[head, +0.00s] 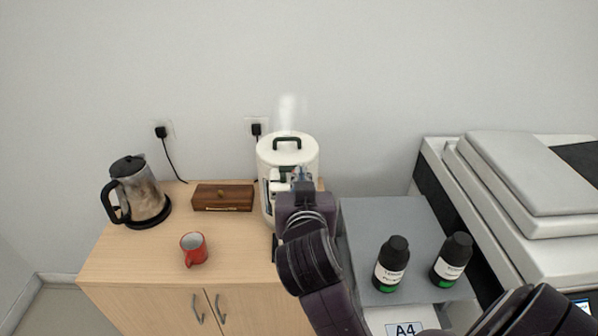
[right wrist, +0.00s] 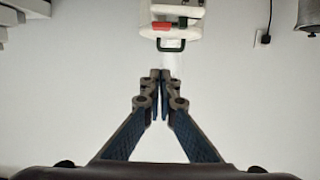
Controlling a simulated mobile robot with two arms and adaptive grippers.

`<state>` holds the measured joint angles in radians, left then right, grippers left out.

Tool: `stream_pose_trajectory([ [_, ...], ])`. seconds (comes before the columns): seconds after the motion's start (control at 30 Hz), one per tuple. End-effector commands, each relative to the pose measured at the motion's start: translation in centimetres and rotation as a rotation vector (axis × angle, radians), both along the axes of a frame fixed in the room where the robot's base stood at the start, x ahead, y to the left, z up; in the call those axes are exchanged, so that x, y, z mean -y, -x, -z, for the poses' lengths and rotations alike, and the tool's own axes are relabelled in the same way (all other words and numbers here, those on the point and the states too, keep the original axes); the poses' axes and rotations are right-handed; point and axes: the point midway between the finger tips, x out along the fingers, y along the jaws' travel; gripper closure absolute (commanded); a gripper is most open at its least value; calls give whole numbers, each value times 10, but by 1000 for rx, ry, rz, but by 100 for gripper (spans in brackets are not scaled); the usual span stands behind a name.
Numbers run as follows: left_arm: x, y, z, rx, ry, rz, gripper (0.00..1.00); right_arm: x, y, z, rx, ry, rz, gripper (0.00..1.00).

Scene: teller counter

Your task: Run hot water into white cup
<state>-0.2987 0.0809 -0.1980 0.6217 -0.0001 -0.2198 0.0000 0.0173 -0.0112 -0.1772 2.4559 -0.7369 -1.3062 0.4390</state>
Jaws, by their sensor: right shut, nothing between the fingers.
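The white hot water dispenser (head: 287,153), with a black top handle, stands on the wooden cabinet, and faint steam rises above it. In the right wrist view the dispenser (right wrist: 172,12) appears upside down at the top, with a red tap lever (right wrist: 162,26) and a dark one beside it. My right gripper (head: 299,174) is in front of the dispenser in the head view; its fingertips (right wrist: 161,74) are together and empty. I cannot tell whether they touch a lever. My arm covers the dispenser's lower front. I see no white cup. My left gripper is not in view.
A red cup (head: 194,248) stands at the cabinet's front. Two black toner bottles (head: 391,264) (head: 452,259) stand on a grey surface at right, beside a printer (head: 530,185).

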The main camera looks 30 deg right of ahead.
Motion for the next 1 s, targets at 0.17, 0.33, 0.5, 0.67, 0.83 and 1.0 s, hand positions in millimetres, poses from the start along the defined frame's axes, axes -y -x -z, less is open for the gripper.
stream_pose_trajectory([
  [0.17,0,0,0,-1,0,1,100,0,0,1,-2,1,-1,100],
  [0.33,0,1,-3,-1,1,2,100,4,-7,1,-3,5,0,100],
  [0.5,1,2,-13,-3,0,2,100,17,-29,6,-6,7,-1,100],
  [0.67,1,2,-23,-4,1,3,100,33,-54,13,-6,7,-1,100],
  [0.83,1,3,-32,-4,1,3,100,48,-79,20,-4,5,-2,100],
  [1.0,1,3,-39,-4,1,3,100,51,-83,46,-10,4,-3,100],
])
